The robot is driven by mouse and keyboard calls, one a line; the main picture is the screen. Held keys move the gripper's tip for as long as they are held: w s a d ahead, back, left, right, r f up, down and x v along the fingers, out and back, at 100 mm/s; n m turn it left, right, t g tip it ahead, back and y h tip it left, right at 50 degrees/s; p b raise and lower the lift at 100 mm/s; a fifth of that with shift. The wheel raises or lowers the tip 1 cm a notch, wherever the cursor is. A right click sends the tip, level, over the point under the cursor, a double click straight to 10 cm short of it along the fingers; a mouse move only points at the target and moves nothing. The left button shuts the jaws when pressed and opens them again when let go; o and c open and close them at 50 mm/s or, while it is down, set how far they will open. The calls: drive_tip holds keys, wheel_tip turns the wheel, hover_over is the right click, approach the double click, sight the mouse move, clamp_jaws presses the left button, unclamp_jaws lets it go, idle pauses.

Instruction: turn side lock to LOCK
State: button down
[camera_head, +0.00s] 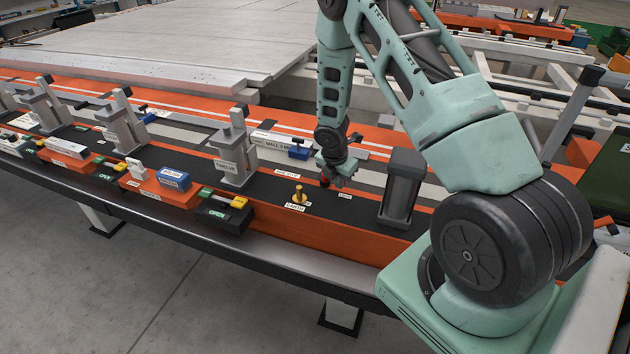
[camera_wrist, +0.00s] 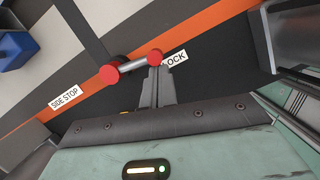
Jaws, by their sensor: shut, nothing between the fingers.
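The side lock is a small lever with a grey bar (camera_wrist: 132,65) between a larger red knob (camera_wrist: 109,73) and a smaller red knob (camera_wrist: 155,57) in the wrist view. The bar points toward the LOCK label (camera_wrist: 174,58), and the smaller knob sits at that label's left end. The SIDE STOP label (camera_wrist: 64,95) lies left of the lever. My gripper (camera_wrist: 158,72) is shut and empty, with its tips right beside the smaller knob; I cannot tell whether they touch it. In the head view my gripper (camera_head: 337,180) is low over the dark panel, mostly hiding the lever.
A brass peg (camera_head: 298,195) on the EARTH plate stands left of my gripper, and a dark grey block (camera_head: 401,185) stands close on its right. A blue block (camera_head: 299,152) lies behind to the left. Grey clamp posts (camera_head: 234,155) line the rail farther left.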

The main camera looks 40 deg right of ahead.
drive_tip(key=shift+d, duration=0.45)
idle(0.5)
